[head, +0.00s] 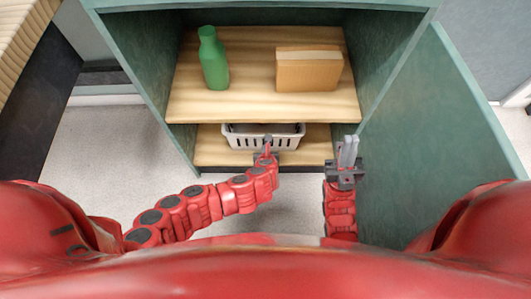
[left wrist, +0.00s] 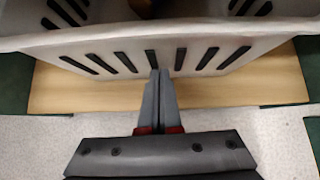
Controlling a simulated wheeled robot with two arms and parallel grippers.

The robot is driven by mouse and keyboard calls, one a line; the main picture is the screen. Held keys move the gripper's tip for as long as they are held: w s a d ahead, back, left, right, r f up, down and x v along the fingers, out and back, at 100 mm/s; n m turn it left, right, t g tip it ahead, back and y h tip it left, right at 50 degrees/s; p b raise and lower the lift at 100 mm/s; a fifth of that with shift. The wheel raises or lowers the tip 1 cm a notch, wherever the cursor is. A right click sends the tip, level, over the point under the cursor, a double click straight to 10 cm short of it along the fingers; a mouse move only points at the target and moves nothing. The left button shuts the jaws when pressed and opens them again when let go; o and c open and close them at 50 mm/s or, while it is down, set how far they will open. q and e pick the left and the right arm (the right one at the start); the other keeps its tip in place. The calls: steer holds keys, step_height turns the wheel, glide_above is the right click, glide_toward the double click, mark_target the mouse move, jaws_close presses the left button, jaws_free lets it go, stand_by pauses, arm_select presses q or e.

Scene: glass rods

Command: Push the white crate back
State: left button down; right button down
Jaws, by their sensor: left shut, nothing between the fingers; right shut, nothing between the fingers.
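The white crate (head: 236,139) with dark slots stands on the lower wooden shelf of the green cabinet, its slotted front facing me. In the left wrist view the crate's front wall (left wrist: 120,46) fills the top of the picture. My left gripper (head: 267,150) is shut and empty, at the middle of the crate's front. Its fingertips (left wrist: 160,74) overlap the lower part of that wall; I cannot tell if they touch it. My right gripper (head: 347,152) is shut and empty, upright to the right of the crate, near the open door. The crate's contents are mostly hidden.
The upper shelf (head: 260,108) holds a green bottle (head: 213,60) and a tan box (head: 308,70). The green cabinet door (head: 430,140) stands open on the right. Bare lower shelf (head: 211,146) shows left of the crate. The floor at left is clear.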

arm_select(q)
steer(key=shift+w+r, duration=0.1)
steer(key=shift+w, duration=0.45)
steer(key=shift+w+p, duration=0.45)
steer(key=shift+w, duration=0.55)
steer(key=shift+s+a, duration=0.1)
